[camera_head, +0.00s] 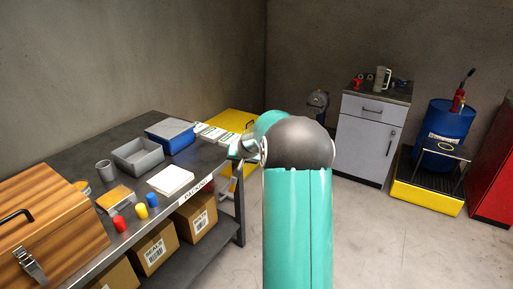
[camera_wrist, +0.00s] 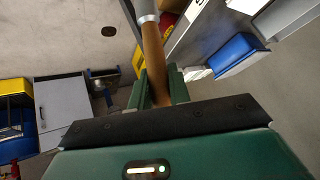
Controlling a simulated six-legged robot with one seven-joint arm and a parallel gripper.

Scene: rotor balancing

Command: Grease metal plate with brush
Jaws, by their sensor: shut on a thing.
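My gripper (camera_wrist: 158,82) is shut on the wooden handle of the brush (camera_wrist: 152,48) in the wrist view. A grey metal ferrule shows at the top edge of that view; the bristles are out of frame. In the head view my teal arm hides most of the gripper, and I cannot make out the brush there. I cannot surely pick out the metal plate in either view.
The dark workbench (camera_head: 75,158) at left holds a wooden box (camera_head: 45,240), a grey bin (camera_head: 138,156), a blue bin (camera_head: 171,136), a white pad (camera_head: 171,180) and small coloured cylinders. A grey cabinet (camera_head: 366,140) and blue drum (camera_head: 442,130) stand right. Floor between is clear.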

